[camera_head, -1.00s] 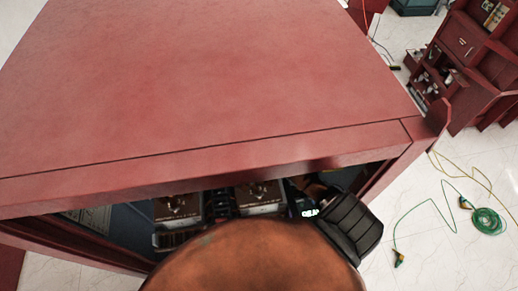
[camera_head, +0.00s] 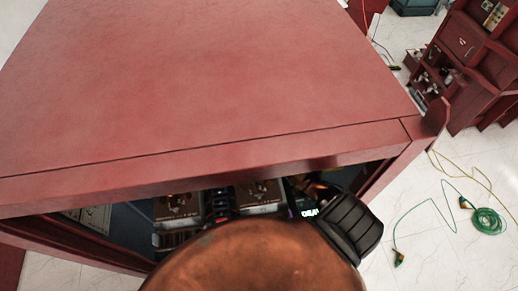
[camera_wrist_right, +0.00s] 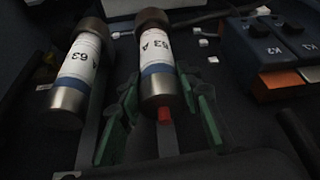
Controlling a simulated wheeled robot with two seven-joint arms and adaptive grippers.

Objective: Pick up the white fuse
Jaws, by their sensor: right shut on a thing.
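In the right wrist view, a white fuse (camera_wrist_right: 157,54) with metal end caps, a blue band and the marking "63 A" sits between the two green fingers of my right gripper (camera_wrist_right: 163,114). The gripper is shut on it. A second similar fuse (camera_wrist_right: 80,70) lies to its left, apart from the fingers. In the head view, my black right wrist reaches into the opening of the red cabinet (camera_head: 230,85); its fingertips and the fuses are hidden there. My left gripper is in neither current view.
In the right wrist view, a dark blue switch block (camera_wrist_right: 265,45) with orange parts (camera_wrist_right: 285,80) stands at the right. The cabinet's top edge overhangs the opening. A green cable coil (camera_head: 488,221) lies on the floor to the right, and a red shelf unit (camera_head: 465,55) stands farther back.

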